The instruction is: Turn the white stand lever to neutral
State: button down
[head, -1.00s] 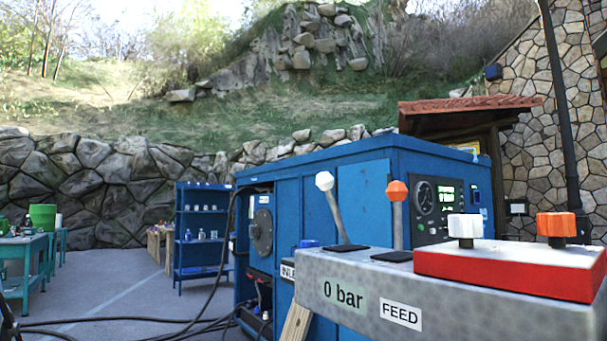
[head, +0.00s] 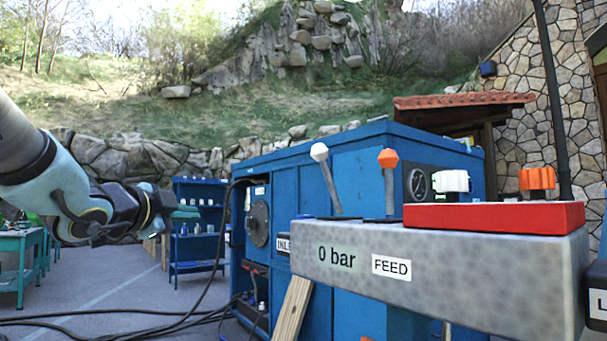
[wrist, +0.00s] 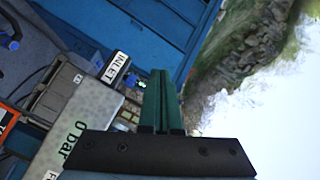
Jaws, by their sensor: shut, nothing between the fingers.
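The white lever (head: 327,180) stands on the far edge of the grey stand (head: 450,270) in the head view. It has a white knob on a grey rod and leans to the left. An orange-knobbed lever (head: 388,185) stands upright just right of it. My gripper (head: 165,205) is at the left of the head view, well left of the levers and apart from them. In the wrist view its green fingers (wrist: 161,100) are together and hold nothing. The white lever is not clearly visible in the wrist view.
The stand carries a red block (head: 495,216) with a white knob (head: 452,183) and an orange knob (head: 537,181). A blue machine cabinet (head: 290,200) is behind it. A blue shelf (head: 196,225) and dark cables on the ground are at the left. Open air lies between gripper and stand.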

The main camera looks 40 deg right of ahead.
jog(key=s+d+r+m+g+h+b, duration=0.1)
jog(key=s+d+r+m+g+h, duration=0.2)
jog(key=s+r+m+g, duration=0.25)
jog(key=s+d+r+m+g+h+b, duration=0.1)
jog(key=s+d+r+m+g+h, duration=0.2)
jog(key=s+m, duration=0.4)
jog(key=n+p, duration=0.2)
send_near(316, 145)
jog(key=shift+t+h, duration=0.3)
jog(key=shift+t, duration=0.15)
jog(key=d, duration=0.4)
jog(key=d+f, duration=0.1)
jog(key=d, duration=0.1)
jog(key=shift+w+d, duration=0.15)
jog(key=shift+w, duration=0.25)
